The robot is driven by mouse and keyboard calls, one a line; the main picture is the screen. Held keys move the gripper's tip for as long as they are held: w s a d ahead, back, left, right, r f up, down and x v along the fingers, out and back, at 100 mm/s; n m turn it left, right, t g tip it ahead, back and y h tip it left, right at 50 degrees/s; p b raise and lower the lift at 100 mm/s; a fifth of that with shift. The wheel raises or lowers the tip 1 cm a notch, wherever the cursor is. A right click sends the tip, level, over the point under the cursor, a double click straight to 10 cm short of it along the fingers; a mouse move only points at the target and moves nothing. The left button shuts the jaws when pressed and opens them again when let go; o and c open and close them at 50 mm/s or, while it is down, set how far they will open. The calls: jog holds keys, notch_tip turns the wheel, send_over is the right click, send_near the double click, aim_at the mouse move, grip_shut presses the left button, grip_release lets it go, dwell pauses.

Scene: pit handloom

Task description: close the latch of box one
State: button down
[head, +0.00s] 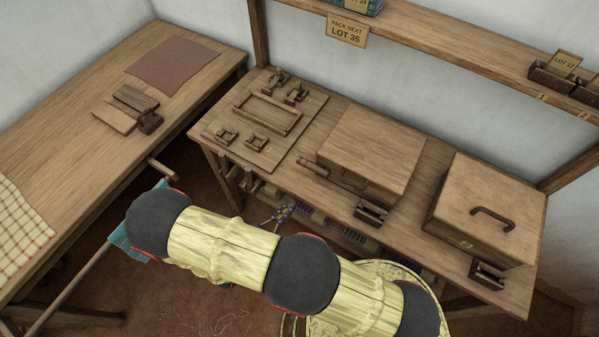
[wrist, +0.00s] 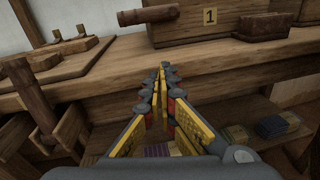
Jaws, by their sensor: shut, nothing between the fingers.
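Box one (head: 372,148) is a wooden box on the bench, with its flat lid down. Its front shows close in the wrist view (wrist: 190,28) with a "1" plate. A wooden latch bar (head: 340,177) runs along its front left and sticks out past that side; its end shows in the wrist view (wrist: 147,15). A dark slotted keeper (head: 370,212) sits at the front right, also in the wrist view (wrist: 265,28). My gripper (wrist: 163,72) is shut and empty, in front of the bench edge, apart from the box.
Box two (head: 487,208) stands to the right with a lid handle and its own keeper. A wooden board with fittings (head: 260,118) lies left of box one. Coloured bundles (head: 320,217) lie on a shelf below. A side table (head: 95,80) stands at left.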

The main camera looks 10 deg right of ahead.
aim_at(292, 177)
jog(key=w+a+r+t, duration=0.1)
jog(key=w+a+r+t+y, duration=0.1)
jog(key=w+a+r, duration=0.1)
jog(key=shift+w+a+t, duration=0.15)
jog(key=shift+a+t, duration=0.15)
jog(key=shift+d, duration=0.1)
jog(key=b+x, duration=0.2)
jog(key=x, duration=0.8)
jog(key=shift+r, duration=0.1)
jog(key=shift+w+r, duration=0.1)
jog(key=shift+r, duration=0.1)
